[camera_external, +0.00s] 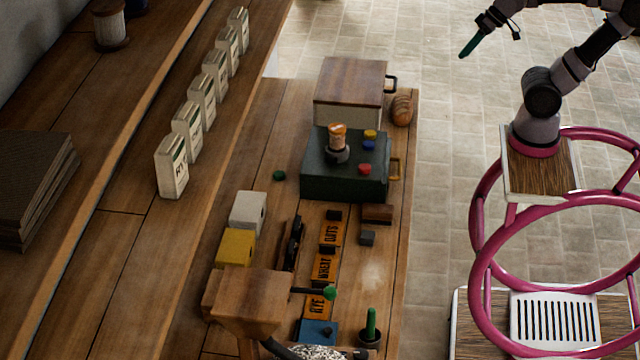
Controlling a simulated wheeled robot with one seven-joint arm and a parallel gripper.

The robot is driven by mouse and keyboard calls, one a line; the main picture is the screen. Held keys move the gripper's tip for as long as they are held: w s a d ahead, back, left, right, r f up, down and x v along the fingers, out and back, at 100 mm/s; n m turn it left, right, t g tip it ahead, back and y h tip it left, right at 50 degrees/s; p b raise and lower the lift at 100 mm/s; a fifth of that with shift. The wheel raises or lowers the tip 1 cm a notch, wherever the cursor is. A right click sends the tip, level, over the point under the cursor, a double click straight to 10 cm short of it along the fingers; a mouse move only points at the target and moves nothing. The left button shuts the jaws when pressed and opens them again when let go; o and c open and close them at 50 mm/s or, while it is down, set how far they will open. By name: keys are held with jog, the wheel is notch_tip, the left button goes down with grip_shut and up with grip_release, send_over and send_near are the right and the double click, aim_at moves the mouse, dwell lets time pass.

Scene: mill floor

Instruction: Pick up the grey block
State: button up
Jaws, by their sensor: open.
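A small dark grey block (367,238) lies on the wooden table, just below a brown wooden block (377,214) and right of the lettered strip (325,262). A larger pale grey-white block (248,211) sits further left, behind a yellow block (237,247). My gripper (468,48) is at the top right, high over the tiled floor and well away from the table and both blocks. It is open, and nothing shows in it. Its jaws are small and seen from the side.
A dark green box (345,188) bears a jar and coloured knobs; a wood-topped box (350,77) stands behind it. A wooden hopper (250,298) with a green-knobbed handle stands in front. Cartons (172,168) line the left shelf. Tiled floor is clear between table and robot.

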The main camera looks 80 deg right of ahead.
jog(key=w+a+f+n+g+h, duration=0.1)
jog(key=w+f+n+g+h, duration=0.1)
jog(key=w+f+n+g, duration=0.3)
jog(key=w+a+f+n+g+h, duration=0.1)
jog(key=w+f+n+h, duration=0.15)
jog(key=f, duration=0.45)
jog(key=n+t+y, duration=0.3)
jog(key=n+t, duration=1.2)
jog(key=n, duration=1.8)
send_near(368, 234)
jog(key=shift+h, duration=0.25)
jog(key=w, duration=0.2)
jog(key=w+f, duration=0.1)
jog(key=w, duration=0.5)
jog(key=shift+a+f, duration=0.1)
jog(key=shift+f, duration=0.1)
jog(key=shift+s, duration=0.1)
grip_shut()
